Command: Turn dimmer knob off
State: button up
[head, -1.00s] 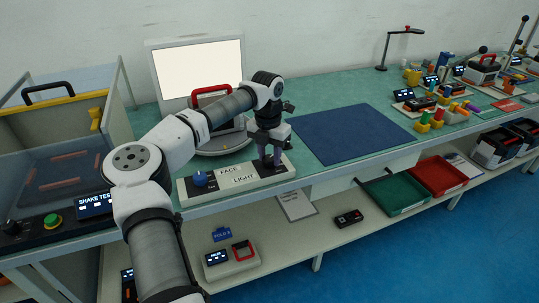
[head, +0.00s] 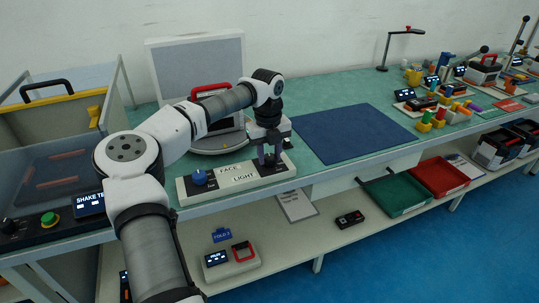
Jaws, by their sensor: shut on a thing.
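A white control panel (head: 235,181) lies at the front edge of the green bench and reads FACE and LIGHT. A blue knob (head: 199,177) sits at its left end. My gripper (head: 269,160) points down at the panel's right end and is shut on the dimmer knob there, which the fingers mostly hide. Behind the panel, the upright panel screen (head: 200,68) is grey and unlit. My arm comes in from the lower left and covers part of the fixture with the red handle (head: 210,90).
A dark blue mat (head: 350,132) lies right of the panel. At left stands a shake test box with a green button (head: 49,219). A green tray (head: 396,194) and a red tray (head: 440,176) sit on the lower shelf.

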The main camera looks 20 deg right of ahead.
aim_at(268, 157)
jog(key=shift+n, duration=0.8)
jog(key=o, duration=1)
jog(key=shift+r, duration=0.15)
notch_tip(268, 157, up, 14)
jog(key=b, duration=0.1)
jog(key=shift+a+f, duration=0.2)
